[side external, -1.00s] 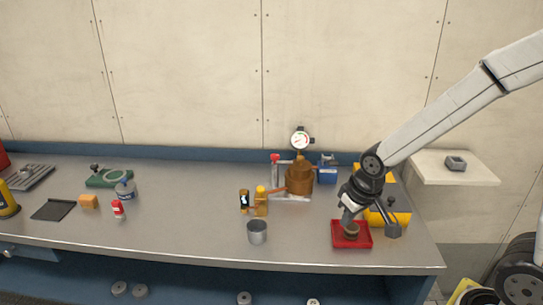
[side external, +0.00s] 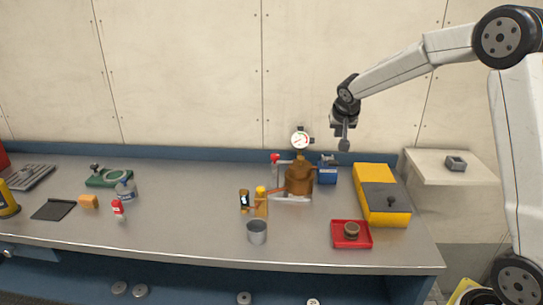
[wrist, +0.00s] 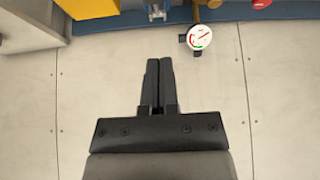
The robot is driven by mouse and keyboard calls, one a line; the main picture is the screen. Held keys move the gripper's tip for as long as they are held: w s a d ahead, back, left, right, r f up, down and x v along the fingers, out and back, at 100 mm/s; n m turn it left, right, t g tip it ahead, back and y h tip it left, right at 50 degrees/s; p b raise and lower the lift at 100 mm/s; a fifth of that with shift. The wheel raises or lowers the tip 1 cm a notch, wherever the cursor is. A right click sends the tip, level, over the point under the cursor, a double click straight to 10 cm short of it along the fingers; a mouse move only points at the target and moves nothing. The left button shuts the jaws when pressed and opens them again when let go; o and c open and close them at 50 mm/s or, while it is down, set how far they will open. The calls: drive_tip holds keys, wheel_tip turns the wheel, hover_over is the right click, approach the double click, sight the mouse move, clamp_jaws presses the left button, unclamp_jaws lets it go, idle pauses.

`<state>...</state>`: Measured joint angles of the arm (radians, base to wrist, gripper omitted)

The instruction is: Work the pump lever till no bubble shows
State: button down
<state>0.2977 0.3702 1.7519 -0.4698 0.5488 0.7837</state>
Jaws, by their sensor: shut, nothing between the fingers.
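The pump assembly stands at the back middle of the bench, with a brown rounded body (side external: 299,181) and a white dial gauge (side external: 300,140) on top. A red-knobbed upright (side external: 275,158) rises at its left. A small dark panel with a pale mark (side external: 244,201) stands to its left; I cannot tell if the mark is a bubble. My gripper (side external: 344,146) hangs shut and empty above the bench, right of the gauge and apart from it. The wrist view shows its closed fingers (wrist: 158,62) against the wall and the gauge (wrist: 201,37) to their right.
A red tray (side external: 337,246) holds a brown round piece (side external: 351,230). A yellow case (side external: 375,176) lies behind it, a blue block (side external: 327,173) near the pump. A yellow bottle (side external: 261,203) and grey cup (side external: 257,233) stand in front.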

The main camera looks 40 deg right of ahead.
drive_tip(key=shift+w+d+r+m, duration=0.15)
drive_tip(key=shift+w+d+r, duration=0.05)
drive_tip(key=shift+d, duration=0.2)
drive_tip(key=shift+w+d+r+m, duration=0.15)
drive_tip(key=shift+w+d+r, duration=0.05)
drive_tip(key=shift+d, duration=0.2)
drive_tip(key=shift+f, duration=0.1)
hover_over(332, 161)
drive_tip(key=s, duration=0.1)
drive_tip(key=f, duration=0.8)
drive_tip(key=shift+a+f, duration=0.2)
drive_tip(key=shift+a, duration=0.15)
drive_tip(key=shift+s+a+f, duration=0.15)
drive_tip(key=shift+a+f, duration=0.05)
drive_tip(key=shift+f, duration=0.85)
drive_tip(key=shift+s+a+f, duration=0.1)
drive_tip(key=shift+s+f, duration=0.05)
drive_tip(key=shift+f, duration=0.65)
drive_tip(key=shift+f, duration=0.1)
